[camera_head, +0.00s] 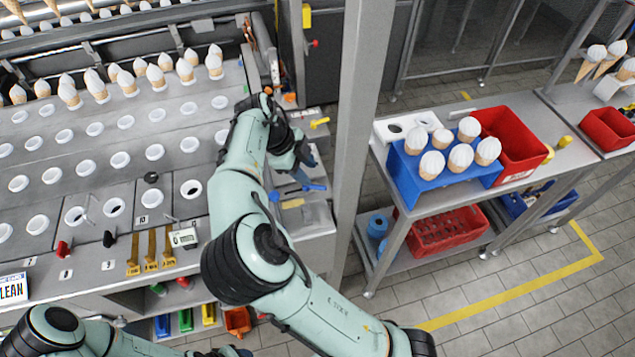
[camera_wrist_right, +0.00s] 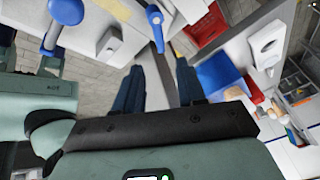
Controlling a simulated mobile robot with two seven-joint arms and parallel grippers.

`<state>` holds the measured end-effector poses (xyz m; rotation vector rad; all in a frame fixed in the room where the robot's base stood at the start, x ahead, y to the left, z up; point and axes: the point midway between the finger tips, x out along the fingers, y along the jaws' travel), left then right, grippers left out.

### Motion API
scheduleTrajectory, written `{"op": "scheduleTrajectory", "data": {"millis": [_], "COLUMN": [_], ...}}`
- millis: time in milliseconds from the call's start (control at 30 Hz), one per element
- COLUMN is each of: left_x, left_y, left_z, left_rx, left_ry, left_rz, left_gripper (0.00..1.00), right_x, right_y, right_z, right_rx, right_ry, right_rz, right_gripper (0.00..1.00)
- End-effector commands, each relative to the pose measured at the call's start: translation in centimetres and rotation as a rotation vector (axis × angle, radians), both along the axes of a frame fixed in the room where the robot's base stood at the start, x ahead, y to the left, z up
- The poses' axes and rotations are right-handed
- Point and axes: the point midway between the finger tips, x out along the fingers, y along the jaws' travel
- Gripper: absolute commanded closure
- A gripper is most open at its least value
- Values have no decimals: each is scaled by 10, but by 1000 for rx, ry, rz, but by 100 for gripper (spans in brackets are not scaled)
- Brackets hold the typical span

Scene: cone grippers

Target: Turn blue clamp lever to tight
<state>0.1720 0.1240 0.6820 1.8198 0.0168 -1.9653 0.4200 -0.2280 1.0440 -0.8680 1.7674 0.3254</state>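The blue clamp lever (camera_head: 314,187) sticks out at the right end of the counter, just below my right gripper in the head view. In the right wrist view the lever (camera_wrist_right: 156,30) lies ahead, in line with the gap between the fingers, apart from them. My right gripper (camera_head: 306,165) is open and empty; its two dark blue fingers show spread in the wrist view (camera_wrist_right: 158,75). My left gripper (camera_head: 232,352) is at the bottom edge of the head view, mostly cut off, so its opening cannot be told.
A grey post (camera_head: 357,120) stands right of my right arm. A yellow lever (camera_head: 319,123) sits behind the gripper. A blue knob on a stalk (camera_wrist_right: 66,12) is left of the lever in the wrist view. A blue cone rack (camera_head: 440,180) and red crate (camera_head: 515,145) stand on the right table.

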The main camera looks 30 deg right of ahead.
Motion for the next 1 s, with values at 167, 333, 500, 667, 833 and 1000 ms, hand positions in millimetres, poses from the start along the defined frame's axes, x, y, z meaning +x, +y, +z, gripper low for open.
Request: {"op": "scheduleTrajectory", "data": {"millis": [167, 333, 500, 667, 833, 1000], "left_x": [-11, -15, -17, -17, -17, -17], "left_y": [0, 0, 0, 0, 0, 0], "left_z": [-10, -14, -16, -16, -16, -16], "left_rx": [0, 0, 0, 0, 0, 0], "left_ry": [12, 17, 19, 19, 18, 18], "left_rz": [0, 1, 0, 0, 0, 0], "left_gripper": [47, 47, 47, 47, 47, 47], "right_x": [-8, -11, -12, -12, -11, -11], "right_y": [-15, -26, -31, -32, -31, -31], "right_z": [-39, -61, -71, -72, -72, -72], "right_rx": [0, 0, 0, -1, 0, 0], "right_ry": [7, 4, 2, 1, 0, 0], "right_rz": [-2, -2, 0, 1, 1, 1], "right_gripper": [60, 60, 60, 60, 67, 100]}}
